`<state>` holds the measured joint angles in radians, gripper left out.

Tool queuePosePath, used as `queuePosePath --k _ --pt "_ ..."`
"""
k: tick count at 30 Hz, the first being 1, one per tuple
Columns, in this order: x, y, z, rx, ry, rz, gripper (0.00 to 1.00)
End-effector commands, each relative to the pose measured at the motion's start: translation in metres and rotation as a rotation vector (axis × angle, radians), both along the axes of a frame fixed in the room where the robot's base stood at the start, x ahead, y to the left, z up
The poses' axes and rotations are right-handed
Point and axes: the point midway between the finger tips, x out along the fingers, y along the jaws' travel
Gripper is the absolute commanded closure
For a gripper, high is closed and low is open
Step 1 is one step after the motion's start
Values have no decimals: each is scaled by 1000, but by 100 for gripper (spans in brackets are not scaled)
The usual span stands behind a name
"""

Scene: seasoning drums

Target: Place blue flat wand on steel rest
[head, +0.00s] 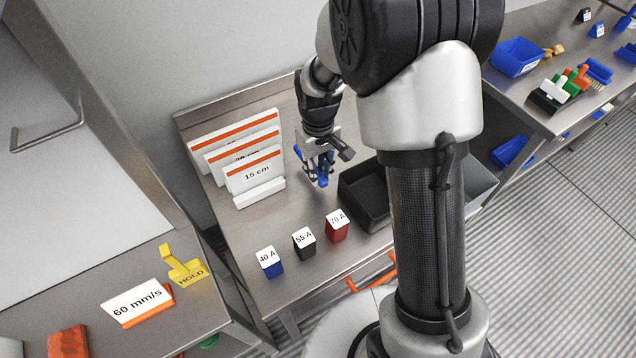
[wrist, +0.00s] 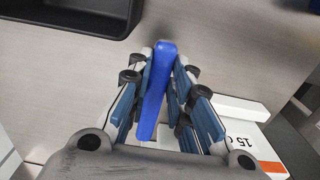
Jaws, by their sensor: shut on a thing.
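My gripper (head: 320,172) hangs over the steel table (head: 225,225), between the white card stand and the black tray. It is shut on the blue flat wand (wrist: 157,88), which shows in the wrist view as a long blue bar between the finger pads, its far end just past the fingertips (wrist: 163,68). In the head view the wand is mostly hidden by the fingers, and I cannot tell whether it touches the table. I cannot pick out the steel rest for certain in either view.
White cards with orange stripes, the front one marked 15 cm (head: 256,172), stand left of my gripper. A black tray (head: 352,205) is at its right. Blocks marked 40 A (head: 270,262), 55 A (head: 304,244) and 70 A (head: 337,227) line the near edge.

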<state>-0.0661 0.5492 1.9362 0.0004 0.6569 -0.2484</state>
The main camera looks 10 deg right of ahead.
Motion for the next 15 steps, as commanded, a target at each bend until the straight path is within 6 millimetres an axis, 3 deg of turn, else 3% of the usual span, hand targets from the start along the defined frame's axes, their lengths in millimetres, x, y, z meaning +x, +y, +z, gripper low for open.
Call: queuePosePath --k 5,12,15 --pt "0 0 -12 0 1 0 100" --pt "0 0 -47 0 0 0 100" --pt "0 0 -49 0 -1 0 100"
